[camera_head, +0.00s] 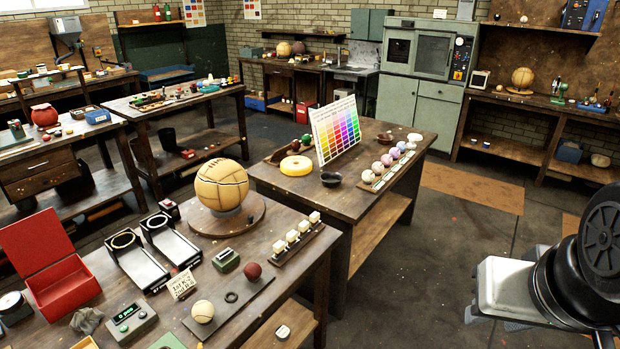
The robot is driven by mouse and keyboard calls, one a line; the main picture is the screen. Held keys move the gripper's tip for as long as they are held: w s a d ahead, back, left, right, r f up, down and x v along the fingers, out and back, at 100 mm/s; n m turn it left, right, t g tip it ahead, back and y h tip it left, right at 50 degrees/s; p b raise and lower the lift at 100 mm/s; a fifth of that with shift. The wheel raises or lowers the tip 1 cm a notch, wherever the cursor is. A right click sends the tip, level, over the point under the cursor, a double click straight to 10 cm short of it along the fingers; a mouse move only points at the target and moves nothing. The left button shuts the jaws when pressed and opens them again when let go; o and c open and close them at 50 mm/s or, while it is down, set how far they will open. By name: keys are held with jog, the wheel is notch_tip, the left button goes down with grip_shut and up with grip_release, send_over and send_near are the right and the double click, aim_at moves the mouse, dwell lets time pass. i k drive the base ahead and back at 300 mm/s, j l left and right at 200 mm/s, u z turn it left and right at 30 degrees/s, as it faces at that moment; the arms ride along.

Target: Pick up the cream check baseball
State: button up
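A cream ball (203,312), which looks like the cream check baseball, rests on a dark flat mat (238,305) on the near wooden table. A smaller dark red ball (253,271) sits at the mat's far right end, with a dark ring (231,297) between them. Part of my arm, black and pale grey, shows at the right edge, well apart from the near table. No gripper fingers can be made out.
A large tan ball (221,186) sits on a round wooden base behind the mat. Around the mat stand a small card sign (182,284), a grey box with a green display (128,319) and a rack of pale blocks (298,237). Open floor lies right of the tables.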

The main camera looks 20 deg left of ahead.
aim_at(203, 311)
jog(key=u, duration=1.85)
jog(key=i+u, duration=0.4)
jog(key=i, duration=0.35)
